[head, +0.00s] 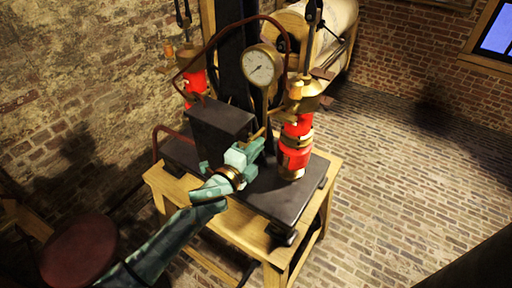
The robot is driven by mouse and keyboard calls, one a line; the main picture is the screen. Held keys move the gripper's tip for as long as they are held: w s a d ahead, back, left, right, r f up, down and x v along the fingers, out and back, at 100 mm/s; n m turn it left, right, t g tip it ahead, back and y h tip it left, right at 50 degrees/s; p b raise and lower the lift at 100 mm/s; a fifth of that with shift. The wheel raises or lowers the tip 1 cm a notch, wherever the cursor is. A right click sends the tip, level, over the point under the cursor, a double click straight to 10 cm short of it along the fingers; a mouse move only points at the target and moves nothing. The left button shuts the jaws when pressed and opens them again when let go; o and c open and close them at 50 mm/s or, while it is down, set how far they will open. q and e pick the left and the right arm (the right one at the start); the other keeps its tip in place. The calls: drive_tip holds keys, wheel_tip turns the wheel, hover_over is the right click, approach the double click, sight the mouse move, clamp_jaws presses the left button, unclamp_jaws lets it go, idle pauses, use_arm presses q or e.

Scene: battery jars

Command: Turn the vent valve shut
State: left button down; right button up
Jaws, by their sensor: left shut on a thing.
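A vacuum pump with two red-and-brass cylinders stands on a wooden table. The near cylinder (295,158) is at the right and the far cylinder (195,82) is behind at the left. The vent valve (259,133) shows as a small brass part at the fingertips of my left gripper (254,148), below the gauge and left of the near cylinder. My left gripper is shut on it, and its fingers hide most of it. The valve's exact angle cannot be told. My right gripper is not in view.
A round dial gauge (262,65) stands above the valve, with a dark pipe (222,34) arching over. A dark box (221,119) sits left of my gripper. A dark red round stool (80,252) is at lower left. The brick floor at right is clear.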

use_arm(q)
drive_tip(key=c, duration=1.5)
unclamp_jaws()
drive_tip(key=v, duration=1.6)
drive_tip(key=shift+s, duration=0.2)
